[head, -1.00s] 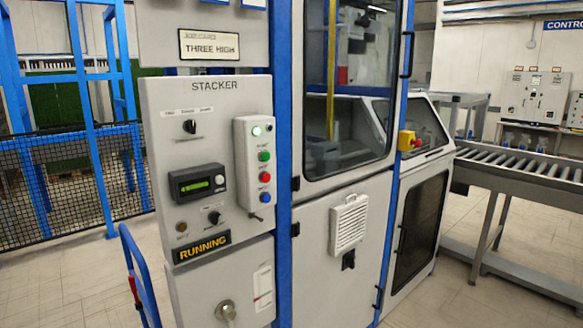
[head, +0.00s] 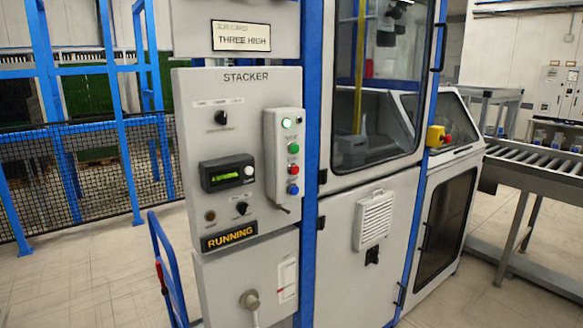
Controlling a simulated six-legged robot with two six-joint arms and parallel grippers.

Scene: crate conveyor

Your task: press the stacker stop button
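The stacker control panel (head: 236,180) is a light grey board labelled STACKER, left of the middle in the head view. On its right side a pale button box (head: 285,160) carries a lit white-green lamp (head: 287,123) at the top. Below the lamp are a green button (head: 293,148), a red button (head: 294,169) and a blue button (head: 293,189). The small labels beside the buttons are too blurred to read. A sign (head: 229,237) on the panel reads RUNNING. Neither of my grippers is in view.
A grey cabinet with a glazed door (head: 375,90) stands right of the panel. A roller conveyor (head: 540,168) is at the right. A blue hand truck (head: 165,255) stands at the panel's left. Floor at left is clear.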

